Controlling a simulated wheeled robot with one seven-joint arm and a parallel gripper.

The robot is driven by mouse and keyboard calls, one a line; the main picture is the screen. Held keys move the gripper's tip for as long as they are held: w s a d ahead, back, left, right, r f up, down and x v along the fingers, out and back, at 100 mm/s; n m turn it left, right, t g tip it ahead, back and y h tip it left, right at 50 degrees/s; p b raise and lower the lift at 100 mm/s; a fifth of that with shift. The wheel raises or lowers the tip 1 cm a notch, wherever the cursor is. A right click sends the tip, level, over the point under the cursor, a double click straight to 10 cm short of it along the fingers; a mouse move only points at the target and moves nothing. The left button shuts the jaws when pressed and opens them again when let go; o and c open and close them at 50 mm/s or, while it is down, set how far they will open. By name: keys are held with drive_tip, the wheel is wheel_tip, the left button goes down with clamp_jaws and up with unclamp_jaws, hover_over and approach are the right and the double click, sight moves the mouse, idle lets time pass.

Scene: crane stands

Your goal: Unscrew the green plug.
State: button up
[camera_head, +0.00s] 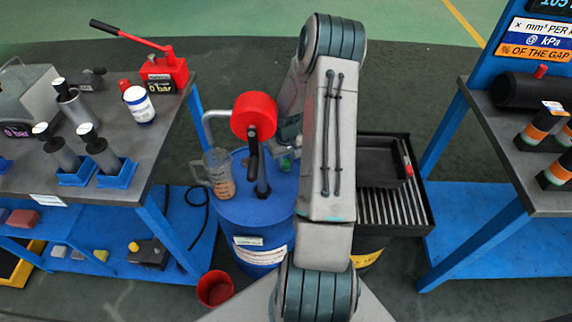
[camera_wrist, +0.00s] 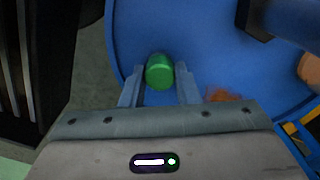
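The green plug (camera_wrist: 159,71) is a short rounded cylinder on the blue top of a drum (camera_wrist: 135,30). In the head view a small green spot, the plug (camera_head: 286,165), shows on the drum (camera_head: 235,213) beside my arm. In the wrist view my gripper (camera_wrist: 160,75) has one finger on each side of the plug, the fingertips level with it. The fingers stand about a plug's width apart. Whether they touch its sides cannot be told. In the head view my arm hides most of the gripper.
A red-headed hand pump (camera_head: 254,116) with a grey spout and a measuring jug (camera_head: 218,173) stand on the drum. A black tray (camera_head: 384,162) lies on the grating to the right. Benches flank both sides. A red bucket (camera_head: 215,289) stands on the floor.

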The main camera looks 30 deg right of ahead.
drive_tip(key=shift+r, duration=0.1)
idle(0.4)
drive_tip(key=shift+r+n+p, duration=0.1)
drive_tip(key=shift+n+p, duration=0.45)
drive_tip(key=shift+n, duration=0.35)
drive_tip(key=n+p, duration=0.1)
drive_tip(key=n, duration=0.2)
drive_tip(key=n+p, duration=0.1)
drive_tip(key=n, duration=0.2)
drive_tip(key=shift+r+p, duration=0.1)
drive_tip(key=shift+p, duration=0.2)
drive_tip(key=shift+n, duration=1.3)
drive_tip(key=shift+p, duration=0.3)
